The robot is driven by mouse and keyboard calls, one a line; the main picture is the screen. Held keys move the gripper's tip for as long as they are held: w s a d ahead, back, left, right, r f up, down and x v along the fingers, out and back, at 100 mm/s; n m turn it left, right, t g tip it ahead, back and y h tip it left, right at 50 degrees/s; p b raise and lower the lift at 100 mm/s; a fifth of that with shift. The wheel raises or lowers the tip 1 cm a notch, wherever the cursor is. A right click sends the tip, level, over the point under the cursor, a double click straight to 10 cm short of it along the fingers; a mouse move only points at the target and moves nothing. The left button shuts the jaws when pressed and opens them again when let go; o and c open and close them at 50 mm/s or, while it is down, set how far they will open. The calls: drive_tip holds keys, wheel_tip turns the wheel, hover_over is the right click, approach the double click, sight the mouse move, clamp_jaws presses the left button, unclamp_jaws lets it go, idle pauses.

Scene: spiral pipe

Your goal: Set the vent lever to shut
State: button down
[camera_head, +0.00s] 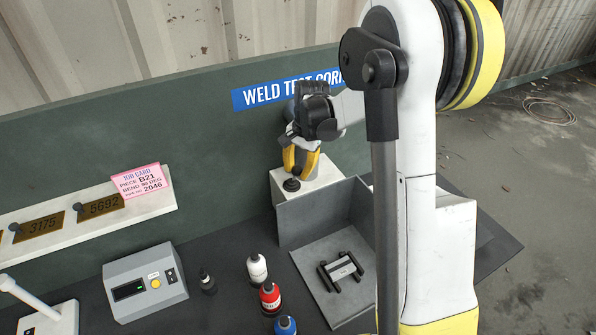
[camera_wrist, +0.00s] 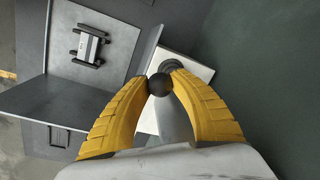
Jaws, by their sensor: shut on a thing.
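The vent lever has a black ball knob (camera_wrist: 159,85) and a dark round base (camera_wrist: 174,64) on a white box (camera_wrist: 202,71). In the head view the white box (camera_head: 318,183) stands against the green back wall, with the dark lever base (camera_head: 291,185) on top. My gripper (camera_head: 298,168) points down over it, its yellow fingers close to the lever. In the wrist view my gripper (camera_wrist: 160,82) is shut on the black knob, one yellow finger on each side. The fingers hide part of the lever, and I cannot read any shut or open marking.
A grey open tray (camera_head: 297,239) holding a dark clamp-like piece (camera_head: 341,271) stands just in front of the white box. Several bottles, including a red one (camera_head: 270,297), and a grey meter box (camera_head: 145,282) stand to the left. A sign (camera_head: 285,91) hangs behind my gripper.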

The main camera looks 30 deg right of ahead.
drive_tip(key=shift+w+r+g, duration=0.1)
drive_tip(key=shift+w+g, duration=0.3)
drive_tip(key=shift+w, duration=0.1)
drive_tip(key=shift+w+r+b, duration=0.15)
drive_tip(key=shift+w+b, duration=0.6)
drive_tip(key=shift+w, duration=0.4)
drive_tip(key=shift+w+r, duration=0.15)
drive_tip(key=c, duration=1.1)
unclamp_jaws()
drive_tip(key=shift+o, duration=0.2)
drive_tip(key=shift+r, duration=0.1)
wheel_tip(320, 180, up, 12)
drive_tip(key=d, duration=0.1)
drive_tip(key=shift+d, duration=0.1)
